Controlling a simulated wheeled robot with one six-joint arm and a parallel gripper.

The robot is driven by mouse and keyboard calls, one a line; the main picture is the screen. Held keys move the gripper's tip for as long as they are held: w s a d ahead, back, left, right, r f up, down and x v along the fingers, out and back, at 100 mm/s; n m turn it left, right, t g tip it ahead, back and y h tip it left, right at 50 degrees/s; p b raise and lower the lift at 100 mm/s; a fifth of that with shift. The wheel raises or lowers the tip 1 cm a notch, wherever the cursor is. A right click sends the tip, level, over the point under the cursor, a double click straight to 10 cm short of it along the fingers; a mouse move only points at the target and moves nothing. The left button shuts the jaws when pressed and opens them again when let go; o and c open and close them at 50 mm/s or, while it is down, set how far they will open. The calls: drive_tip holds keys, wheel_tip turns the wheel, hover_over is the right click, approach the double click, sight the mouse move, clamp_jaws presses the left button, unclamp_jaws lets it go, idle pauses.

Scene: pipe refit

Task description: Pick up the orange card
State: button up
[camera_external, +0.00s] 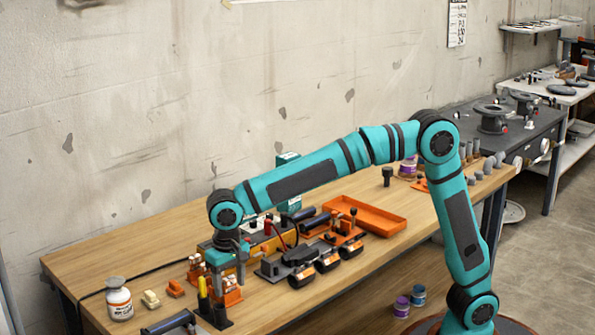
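My gripper (226,280) points down at the front left part of the wooden workbench (105,258). Its fingers are low, close to an orange fitting (231,297) and a black holder with yellow-handled tools (203,300). The view is too small to tell whether the fingers are apart or closed on something. No orange card can be made out for certain. A small orange piece (175,288) lies on the bench to the left of my gripper. A flat orange piece (420,185) lies at the far right, partly behind my arm.
A white jar (119,299) and a cream block (151,299) stand at the left. A black clamp-like assembly (300,262) and an orange tray (365,214) lie right of my gripper. Bare wood lies along the front edge.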

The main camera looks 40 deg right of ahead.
sight(229, 278)
drive_tip(key=c, duration=0.9)
drive_tip(key=shift+r, duration=0.1)
wheel_tip(229, 278, up, 10)
drive_tip(key=shift+f, duration=0.1)
